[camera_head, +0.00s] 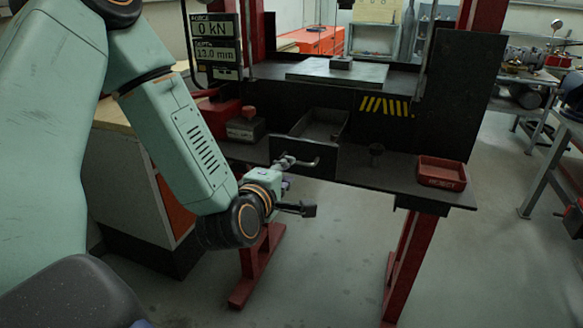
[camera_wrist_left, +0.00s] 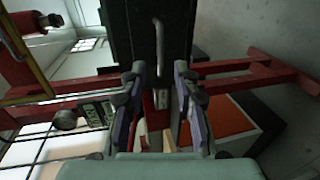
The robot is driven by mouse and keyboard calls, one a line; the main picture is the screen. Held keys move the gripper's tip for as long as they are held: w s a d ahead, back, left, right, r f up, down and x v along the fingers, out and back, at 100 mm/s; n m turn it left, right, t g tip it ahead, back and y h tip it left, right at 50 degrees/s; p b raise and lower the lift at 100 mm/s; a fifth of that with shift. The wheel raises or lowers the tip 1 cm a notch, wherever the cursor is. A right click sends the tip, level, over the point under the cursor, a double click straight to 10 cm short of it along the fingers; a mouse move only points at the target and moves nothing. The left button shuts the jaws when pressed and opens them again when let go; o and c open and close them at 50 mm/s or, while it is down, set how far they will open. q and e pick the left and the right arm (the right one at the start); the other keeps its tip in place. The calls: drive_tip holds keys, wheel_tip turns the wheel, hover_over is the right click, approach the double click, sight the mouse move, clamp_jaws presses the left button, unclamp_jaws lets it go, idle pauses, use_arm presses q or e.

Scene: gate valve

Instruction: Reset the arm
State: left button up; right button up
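My left arm comes in from the left of the head view, with its left gripper (camera_head: 297,185) just in front of a dark drawer (camera_head: 325,160). The drawer stands pulled out from the black press bench, and its inside looks empty. Its metal handle (camera_head: 309,163) is close by the upper finger. In the left wrist view, the two purple-padded fingers of the left gripper (camera_wrist_left: 159,70) are apart with nothing held between them. The drawer handle (camera_wrist_left: 158,45) shows ahead of the gap, on the dark drawer front. My right gripper is in neither view.
A red tray (camera_head: 442,174) sits at the bench's right end. A small red-topped box (camera_head: 246,125) is left of the drawer. A metal plate (camera_head: 338,72) lies on the press bed. Red legs (camera_head: 410,260) stand below; the floor (camera_head: 340,270) in front is clear.

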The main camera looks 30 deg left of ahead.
use_arm(q)
drive_tip(key=shift+s+d+r, duration=0.1)
drive_tip(key=shift+s+d, duration=0.1)
drive_tip(key=shift+s, duration=0.35)
idle(0.4)
